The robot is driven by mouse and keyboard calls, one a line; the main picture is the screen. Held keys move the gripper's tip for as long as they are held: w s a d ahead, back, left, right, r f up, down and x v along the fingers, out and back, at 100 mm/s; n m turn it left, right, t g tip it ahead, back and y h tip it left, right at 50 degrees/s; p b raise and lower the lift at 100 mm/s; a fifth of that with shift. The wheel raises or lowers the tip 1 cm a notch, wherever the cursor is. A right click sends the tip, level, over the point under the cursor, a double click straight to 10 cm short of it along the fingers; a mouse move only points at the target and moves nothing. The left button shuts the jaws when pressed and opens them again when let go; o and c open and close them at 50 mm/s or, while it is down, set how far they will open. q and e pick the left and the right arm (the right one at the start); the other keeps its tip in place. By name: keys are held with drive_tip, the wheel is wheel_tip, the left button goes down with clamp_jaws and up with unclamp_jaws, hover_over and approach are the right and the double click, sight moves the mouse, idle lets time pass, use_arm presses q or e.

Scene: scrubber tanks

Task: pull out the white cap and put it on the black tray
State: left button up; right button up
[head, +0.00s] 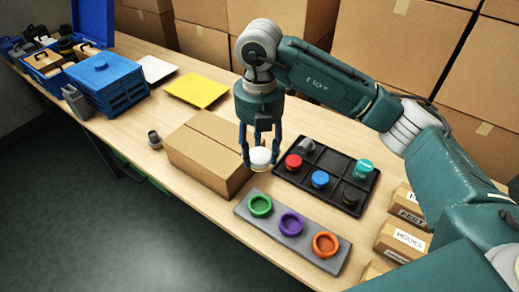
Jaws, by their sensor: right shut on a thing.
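My right gripper (259,150) points down and is shut on the white cap (260,157). The cap shows between its fingertips, by the right side of the cardboard box and left of the black tray (334,171). I cannot tell its exact height above the table. The tray has several compartments. It holds a red cap (293,161), a grey cap (307,145), a blue cap (320,179), a teal cap (364,168) and a black cap (351,195). My left gripper is out of view.
The closed cardboard box (205,150) stands left of the gripper. In front, a grey block (275,224) carries green, purple and orange rings. Small labelled boxes (404,240) stand at right. A blue crate (108,82), a yellow sheet (197,90) and a grey piece (154,139) lie left.

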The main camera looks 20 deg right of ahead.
sight(259, 155)
drive_tip(key=shift+r+p, duration=1.55)
drive_tip(key=shift+r, duration=1)
